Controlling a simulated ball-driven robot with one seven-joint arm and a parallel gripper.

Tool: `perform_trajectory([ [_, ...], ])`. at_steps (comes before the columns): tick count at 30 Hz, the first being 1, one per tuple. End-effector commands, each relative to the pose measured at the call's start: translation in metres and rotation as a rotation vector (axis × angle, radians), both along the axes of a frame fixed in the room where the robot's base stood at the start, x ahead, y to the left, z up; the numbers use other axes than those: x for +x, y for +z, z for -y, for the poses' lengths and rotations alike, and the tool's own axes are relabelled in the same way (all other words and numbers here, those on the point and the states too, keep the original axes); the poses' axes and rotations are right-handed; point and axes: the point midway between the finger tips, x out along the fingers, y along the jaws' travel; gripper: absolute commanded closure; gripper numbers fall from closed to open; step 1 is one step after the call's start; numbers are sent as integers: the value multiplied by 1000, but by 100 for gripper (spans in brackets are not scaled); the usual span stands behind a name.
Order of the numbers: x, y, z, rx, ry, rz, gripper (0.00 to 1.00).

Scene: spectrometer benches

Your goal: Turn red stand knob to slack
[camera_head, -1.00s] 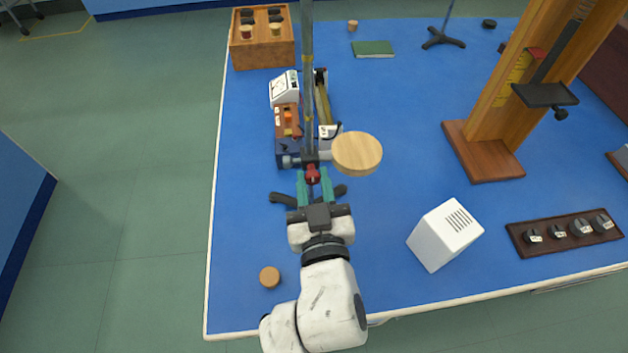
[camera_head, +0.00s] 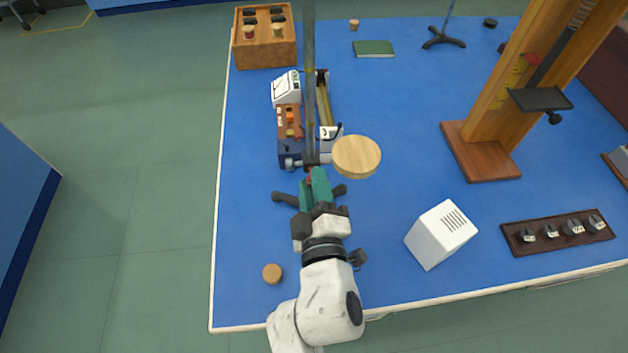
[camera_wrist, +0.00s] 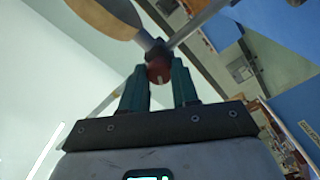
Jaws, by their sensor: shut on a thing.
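The red stand knob (camera_wrist: 159,71) sits between my two green fingers in the wrist view, with a pale mark on its face. In the head view only a sliver of red shows past the fingers. My gripper (camera_head: 314,180) is shut on the knob, its wrist rolled so the fingers overlap in the head view. The knob is on the clamp of a tall upright grey rod (camera_head: 309,90). A round wooden disc (camera_head: 356,156) is held out to the right of the clamp. The stand's dark feet (camera_head: 284,198) show on either side of my gripper.
An instrument with a white meter (camera_head: 286,88) stands behind the rod. A white vented box (camera_head: 440,235) is to the right, with a dark strip of knobs (camera_head: 557,233) beyond. A cork-like disc (camera_head: 272,273) lies front left. Blue bench top (camera_head: 390,100) is clear behind the disc.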

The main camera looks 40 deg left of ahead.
Motion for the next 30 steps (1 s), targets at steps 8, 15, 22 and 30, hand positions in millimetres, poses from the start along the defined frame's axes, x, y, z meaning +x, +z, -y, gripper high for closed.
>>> perform_trajectory([
  [8,-1,-1,0,-174,1,198,100],
  [15,-1,-2,0,-322,1,372,100],
  [22,-1,-3,0,-461,1,536,100],
  [30,0,-3,0,-597,0,697,100],
])
